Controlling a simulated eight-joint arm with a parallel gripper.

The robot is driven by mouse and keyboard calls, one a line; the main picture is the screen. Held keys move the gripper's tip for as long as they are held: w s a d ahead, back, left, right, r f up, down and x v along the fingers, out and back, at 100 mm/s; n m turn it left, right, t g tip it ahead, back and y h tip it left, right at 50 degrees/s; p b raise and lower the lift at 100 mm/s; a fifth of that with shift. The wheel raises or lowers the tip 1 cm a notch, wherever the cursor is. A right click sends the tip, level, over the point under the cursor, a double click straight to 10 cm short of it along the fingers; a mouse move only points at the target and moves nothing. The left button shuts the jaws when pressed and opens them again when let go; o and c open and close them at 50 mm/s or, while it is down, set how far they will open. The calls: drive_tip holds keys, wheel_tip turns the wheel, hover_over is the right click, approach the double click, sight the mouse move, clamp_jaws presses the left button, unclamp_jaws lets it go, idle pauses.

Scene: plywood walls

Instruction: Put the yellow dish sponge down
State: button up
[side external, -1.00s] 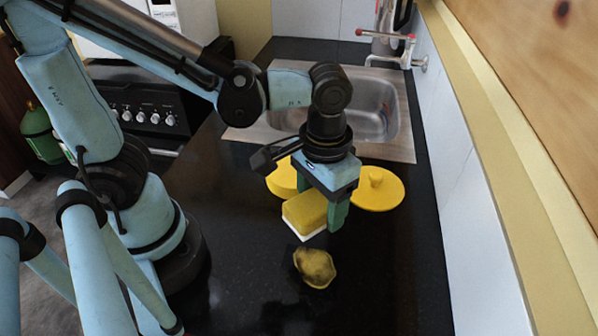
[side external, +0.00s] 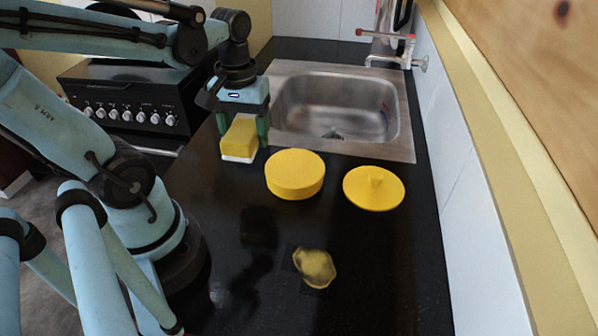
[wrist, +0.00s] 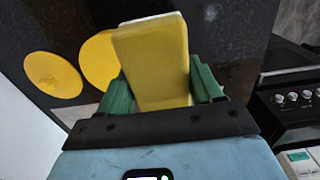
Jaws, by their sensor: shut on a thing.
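The yellow dish sponge (side external: 240,138) has a white underside and is between the green fingers of my gripper (side external: 243,130). My gripper is shut on it, left of the sink and near the stove side of the black counter. The sponge looks raised, with a dark shadow on the counter to its front. In the wrist view, the sponge (wrist: 155,62) fills the middle, with a green finger on each side of it. The exact gap between the sponge and the counter cannot be told.
A round yellow container (side external: 295,175) and a yellow lid with a knob (side external: 374,189) lie on the black counter (side external: 390,270). A small yellowish bowl-like item (side external: 315,267) is at the front. The sink (side external: 335,108) is behind; a black stove (side external: 130,105) stands left.

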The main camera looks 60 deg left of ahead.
drive_tip(key=a+f, duration=0.2)
drive_tip(key=a, duration=0.1)
drive_tip(key=s+a+f, duration=0.1)
drive_tip(key=a+f, duration=0.1)
drive_tip(key=a, duration=0.2)
drive_tip(key=s+a+f, duration=0.1)
drive_tip(key=a+f, duration=0.1)
drive_tip(key=a, duration=0.1)
drive_tip(key=shift+s+a+f, duration=0.2)
drive_tip(key=shift+a+f, duration=0.1)
drive_tip(key=shift+a, duration=0.05)
drive_tip(key=shift+f, duration=2)
drive_tip(key=shift+f, duration=0.3)
drive_tip(key=o, duration=1.2)
drive_tip(key=shift+r, duration=6.2)
drive_tip(key=w+d+m+t, duration=0.2)
drive_tip(key=w+d+m, duration=0.1)
drive_tip(key=d, duration=0.3)
drive_tip(key=w+d+r+m+t, duration=0.1)
drive_tip(key=w+d+m+t, duration=0.1)
drive_tip(key=d, duration=0.4)
drive_tip(key=w+d+r+m+t, duration=0.1)
drive_tip(key=w+d+m+t, duration=0.2)
drive_tip(key=d, duration=0.3)
drive_tip(key=shift+w+d+m, duration=0.35)
drive_tip(key=shift+w+m, duration=0.15)
drive_tip(key=shift+w, duration=0.15)
